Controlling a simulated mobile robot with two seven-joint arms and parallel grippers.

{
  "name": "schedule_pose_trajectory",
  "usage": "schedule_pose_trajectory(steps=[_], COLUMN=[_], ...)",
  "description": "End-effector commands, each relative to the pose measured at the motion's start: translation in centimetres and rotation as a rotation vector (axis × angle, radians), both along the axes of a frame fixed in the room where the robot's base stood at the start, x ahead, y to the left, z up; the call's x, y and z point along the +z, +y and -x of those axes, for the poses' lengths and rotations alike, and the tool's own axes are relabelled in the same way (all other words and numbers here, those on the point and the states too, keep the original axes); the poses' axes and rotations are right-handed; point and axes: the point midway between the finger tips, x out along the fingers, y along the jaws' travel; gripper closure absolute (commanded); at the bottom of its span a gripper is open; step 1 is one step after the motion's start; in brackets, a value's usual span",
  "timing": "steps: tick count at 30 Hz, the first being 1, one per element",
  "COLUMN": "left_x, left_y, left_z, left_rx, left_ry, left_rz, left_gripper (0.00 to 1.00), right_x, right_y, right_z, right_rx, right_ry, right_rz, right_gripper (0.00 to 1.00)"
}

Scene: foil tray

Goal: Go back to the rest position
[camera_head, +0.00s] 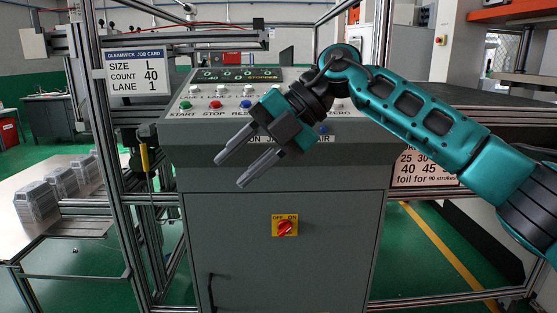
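My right arm (430,125) is teal and black and reaches in from the right side of the head view. My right gripper (230,172) hangs in front of the control console, its fingers pointing down and left. The two grey fingers are apart, with nothing visible between them. The gripper and wrist cover part of the console's buttons and lower lettering. The grey console (250,210) has a green START button (185,104), a red STOP button (213,103) and a small display (240,74). My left gripper is not in view.
A red and yellow rotary switch (285,226) is on the console's front. A job card (137,71) at left reads size L, count 40, lane 1. Several foil trays (38,202) stand on the table at left. Metal frame posts flank the console. Another sign (425,170) is partly hidden by my arm.

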Motion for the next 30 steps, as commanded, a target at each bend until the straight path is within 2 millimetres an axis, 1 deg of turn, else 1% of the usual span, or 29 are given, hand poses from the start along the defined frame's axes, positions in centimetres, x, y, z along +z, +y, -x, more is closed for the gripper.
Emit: schedule_pose_trajectory(steps=[1, 3, 6, 10, 14, 17, 19, 23, 26, 27, 29, 30], left_x=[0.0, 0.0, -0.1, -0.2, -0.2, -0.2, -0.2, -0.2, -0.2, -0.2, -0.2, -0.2], left_y=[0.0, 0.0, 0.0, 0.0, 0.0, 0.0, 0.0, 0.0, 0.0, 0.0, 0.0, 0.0], left_z=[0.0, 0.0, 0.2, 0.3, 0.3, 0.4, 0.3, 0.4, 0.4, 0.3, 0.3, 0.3], left_rx=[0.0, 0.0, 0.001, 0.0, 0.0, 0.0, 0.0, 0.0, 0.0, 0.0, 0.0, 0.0], left_ry=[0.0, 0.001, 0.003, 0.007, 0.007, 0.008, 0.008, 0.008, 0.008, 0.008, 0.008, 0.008], left_rz=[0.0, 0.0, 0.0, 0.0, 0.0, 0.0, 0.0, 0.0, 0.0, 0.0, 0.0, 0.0], left_gripper=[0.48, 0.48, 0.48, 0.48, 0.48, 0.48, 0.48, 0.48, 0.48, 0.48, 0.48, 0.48], right_x=[-1.5, -2.6, -3.7, -4.7, -6.1, -7.8, -9.4, -13.6, -17.7, -19.7, -22.6, -24.7], right_y=[1.4, 2.9, 4.3, 4.8, 4.0, 2.6, 1.2, -2.1, -5.0, -6.3, -8.2, -9.5], right_z=[0.9, 1.8, 2.7, 3.1, 2.6, 1.7, 1.0, 0.0, -0.3, -0.2, 0.3, 0.8], right_rx=[0.03, 0.05, 0.042, -0.029, -0.163, -0.306, -0.423, -0.676, -0.894, -0.985, -1.125, -1.218], right_ry=[0.053, 0.111, 0.195, 0.305, 0.415, 0.496, 0.549, 0.647, 0.717, 0.745, 0.786, 0.812], right_rz=[-0.104, -0.247, -0.451, -0.706, -0.934, -1.087, -1.176, -1.301, -1.354, -1.365, -1.37, -1.365], right_gripper=[0.62, 0.62, 0.62, 0.62, 0.62, 0.62, 0.62, 0.62, 0.62, 0.62, 0.62, 0.62])
